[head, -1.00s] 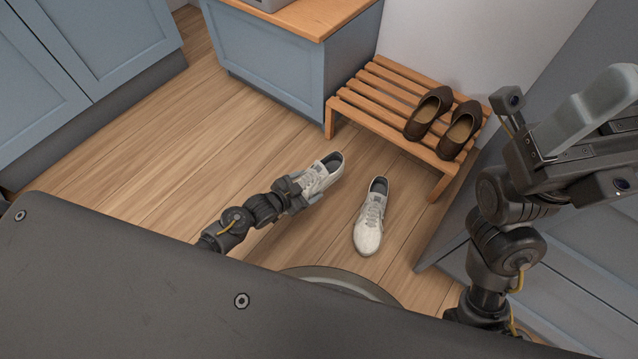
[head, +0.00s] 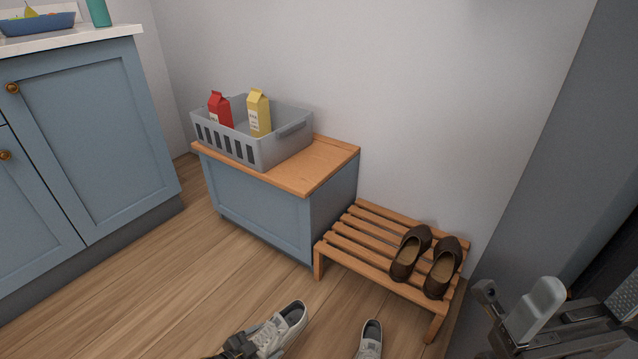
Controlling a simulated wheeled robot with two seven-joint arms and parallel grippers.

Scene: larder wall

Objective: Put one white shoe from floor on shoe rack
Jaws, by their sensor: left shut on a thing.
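My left gripper (head: 244,345) is at the bottom edge of the head view, shut on one white shoe (head: 285,322). The shoe's toe side is hidden by the gripper; its dark opening points up and right. A second white shoe (head: 370,340) is on the floor to its right, cut off by the bottom edge. The wooden slatted shoe rack (head: 352,240) stands against the wall behind them, its left part bare. My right gripper (head: 560,320) is at the lower right, partly out of view, apart from the rack; its jaw gap cannot be made out.
A pair of brown shoes (head: 442,268) sits on the rack's right side. A blue cabinet with a wooden top (head: 320,165) adjoins the rack's left, bearing a grey basket (head: 285,150) with red and yellow cartons. Wooden floor (head: 190,290) is clear at the left.

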